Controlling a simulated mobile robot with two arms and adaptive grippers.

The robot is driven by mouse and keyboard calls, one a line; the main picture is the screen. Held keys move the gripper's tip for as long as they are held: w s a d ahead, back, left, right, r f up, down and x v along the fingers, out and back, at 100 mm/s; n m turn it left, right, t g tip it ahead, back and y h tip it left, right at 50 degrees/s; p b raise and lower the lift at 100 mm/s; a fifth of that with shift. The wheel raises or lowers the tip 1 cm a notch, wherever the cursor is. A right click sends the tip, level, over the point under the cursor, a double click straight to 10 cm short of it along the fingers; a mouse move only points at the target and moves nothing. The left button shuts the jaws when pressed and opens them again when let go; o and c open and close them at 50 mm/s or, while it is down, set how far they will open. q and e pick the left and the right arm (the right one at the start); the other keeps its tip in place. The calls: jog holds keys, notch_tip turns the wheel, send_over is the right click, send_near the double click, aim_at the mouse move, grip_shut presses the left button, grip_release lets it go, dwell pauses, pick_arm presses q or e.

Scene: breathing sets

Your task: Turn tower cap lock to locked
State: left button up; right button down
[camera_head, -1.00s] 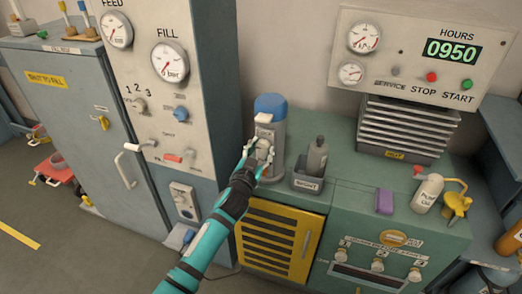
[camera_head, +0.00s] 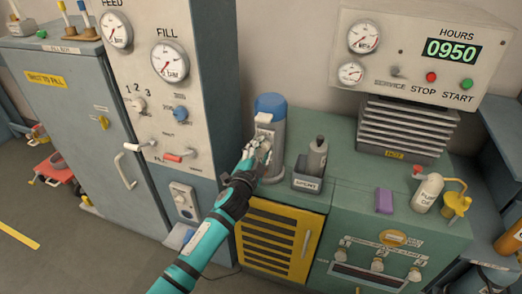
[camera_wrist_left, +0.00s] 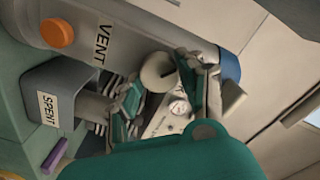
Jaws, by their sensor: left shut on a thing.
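The grey tower (camera_head: 277,157) with a blue cap (camera_head: 270,105) stands upright at the back left of the green bench. A pale plate (camera_head: 265,119) is on its front. In the left wrist view the blue cap (camera_wrist_left: 230,67) is at the right, and a round cream knob (camera_wrist_left: 156,72), which looks like the cap lock, shows by the plate. My left gripper (camera_head: 259,153) is at the tower's front. Its fingers (camera_wrist_left: 163,95) are shut on the knob, one on each side. The fingers hide part of the plate, and I cannot read the lock's setting. My right gripper is not in view.
A grey holder marked SPENT (camera_head: 307,184) with a bottle (camera_head: 317,156) stands just right of the tower. An orange knob (camera_wrist_left: 57,33) by VENT is low on the tower. The gauge panel (camera_head: 167,105) rises close at left. The bench middle is fairly clear.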

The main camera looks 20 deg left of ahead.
pick_arm(q)
jog(key=m, duration=0.5)
jog(key=shift+m, duration=0.3)
jog(key=shift+f+m, duration=0.1)
jog(key=shift+m, duration=2.2)
jog(key=o, duration=1.2)
jog(key=s, duration=1.2)
jog(key=shift+a, duration=0.15)
